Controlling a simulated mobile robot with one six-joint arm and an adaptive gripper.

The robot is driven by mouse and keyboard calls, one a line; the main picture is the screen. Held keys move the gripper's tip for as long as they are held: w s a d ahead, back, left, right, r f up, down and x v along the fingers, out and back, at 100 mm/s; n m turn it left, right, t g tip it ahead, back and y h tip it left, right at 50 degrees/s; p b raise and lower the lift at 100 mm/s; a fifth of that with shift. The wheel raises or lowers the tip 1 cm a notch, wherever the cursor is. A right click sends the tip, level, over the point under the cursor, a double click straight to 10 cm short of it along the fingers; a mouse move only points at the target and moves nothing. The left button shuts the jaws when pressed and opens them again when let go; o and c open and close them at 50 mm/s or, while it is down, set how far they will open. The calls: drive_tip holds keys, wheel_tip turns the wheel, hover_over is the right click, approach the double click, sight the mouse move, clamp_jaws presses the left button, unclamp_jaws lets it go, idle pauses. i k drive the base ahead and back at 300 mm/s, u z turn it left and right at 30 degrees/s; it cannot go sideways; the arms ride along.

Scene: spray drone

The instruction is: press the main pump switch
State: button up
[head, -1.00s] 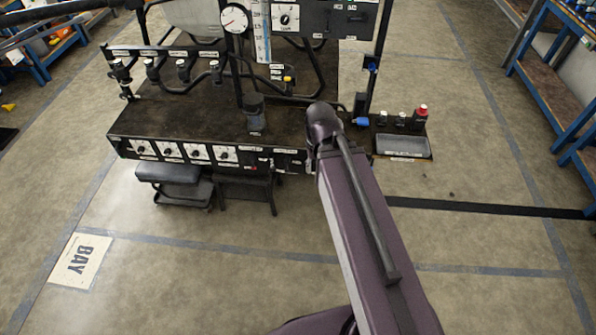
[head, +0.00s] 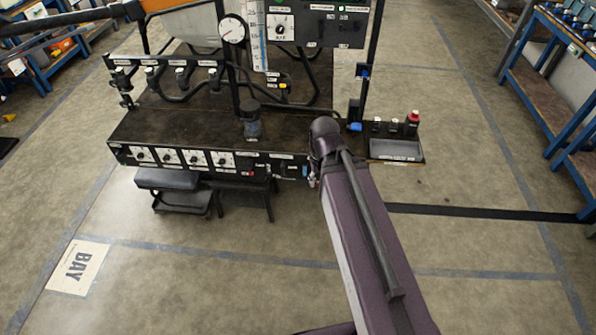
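The black spray rig has a front control panel (head: 210,160) with a row of white-plated dials. Right of the dials sit small switches, one with a red part (head: 248,173) and one bluish (head: 290,170). An upper panel (head: 320,25) carries a dial and small green lights. The labels are too small to read, so I cannot tell which control is the main pump switch. My arm reaches up to the right end of the front panel. A small part at its end, perhaps my gripper (head: 312,180), shows beside the panel. The fingers are hidden behind the arm.
Blue racks (head: 560,90) line the right.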

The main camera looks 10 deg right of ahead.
sight(356, 27)
drive_tip(key=z, duration=0.1)
drive_tip(key=i, duration=0.95)
drive_tip(key=u, duration=0.05)
